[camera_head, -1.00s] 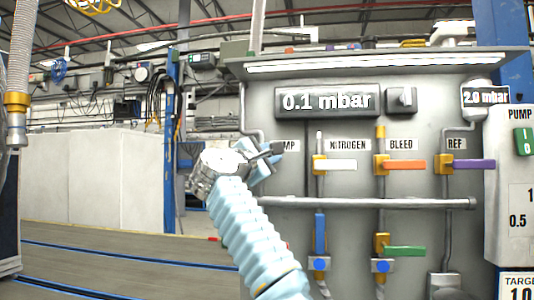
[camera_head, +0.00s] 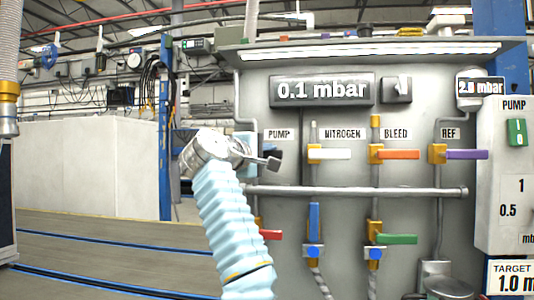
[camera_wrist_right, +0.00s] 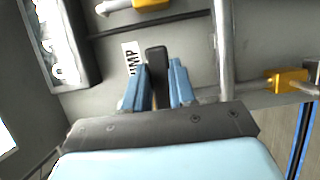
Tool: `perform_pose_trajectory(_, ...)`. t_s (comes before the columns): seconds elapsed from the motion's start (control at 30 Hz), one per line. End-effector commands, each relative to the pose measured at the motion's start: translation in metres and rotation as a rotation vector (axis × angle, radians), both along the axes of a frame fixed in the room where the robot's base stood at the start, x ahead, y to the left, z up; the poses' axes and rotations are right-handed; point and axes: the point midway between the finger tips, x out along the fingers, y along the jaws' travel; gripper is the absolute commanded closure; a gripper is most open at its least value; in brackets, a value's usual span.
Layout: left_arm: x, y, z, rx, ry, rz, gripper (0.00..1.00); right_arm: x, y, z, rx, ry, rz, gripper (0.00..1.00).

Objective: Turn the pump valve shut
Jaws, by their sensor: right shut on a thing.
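The pump valve's dark handle (camera_head: 272,164) sits just below the PUMP label on the grey panel. It points right and slightly down in the head view. My right gripper (camera_head: 262,159) is shut on this handle. In the right wrist view the black handle (camera_wrist_right: 157,70) stands between the two blue fingers of the right gripper (camera_wrist_right: 157,88). The valve's body is hidden behind my gripper. My left gripper is not in view.
White nitrogen (camera_head: 330,154), orange bleed (camera_head: 398,154) and purple ref (camera_head: 466,155) handles lie to the right. A horizontal pipe (camera_head: 360,191) runs below. A red handle (camera_head: 271,235) shows beside my forearm. The display (camera_head: 322,91) reads 0.1 mbar. Open floor lies left.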

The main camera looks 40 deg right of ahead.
Motion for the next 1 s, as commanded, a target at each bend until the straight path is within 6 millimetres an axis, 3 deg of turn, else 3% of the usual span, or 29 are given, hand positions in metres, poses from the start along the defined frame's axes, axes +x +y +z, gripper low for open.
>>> perform_pose_trajectory(0.37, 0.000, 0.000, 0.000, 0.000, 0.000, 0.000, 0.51, 0.000, 0.000, 0.000, 0.005, -0.008, 0.001, 1.00)
perform_pose_trajectory(0.4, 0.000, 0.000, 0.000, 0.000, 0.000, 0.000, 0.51, 0.000, 0.000, -0.001, 0.005, -0.008, 0.001, 0.73)
perform_pose_trajectory(0.57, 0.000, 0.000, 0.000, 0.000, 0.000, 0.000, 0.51, 0.000, 0.000, -0.001, 0.005, -0.007, 0.001, 0.49)
perform_pose_trajectory(0.87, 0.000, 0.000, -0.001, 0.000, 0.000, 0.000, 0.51, 0.000, 0.002, -0.001, 0.004, -0.005, 0.001, 0.49)
perform_pose_trajectory(1.0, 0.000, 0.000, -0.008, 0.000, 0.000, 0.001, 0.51, -0.004, 0.017, -0.002, 0.003, -0.006, 0.004, 0.49)
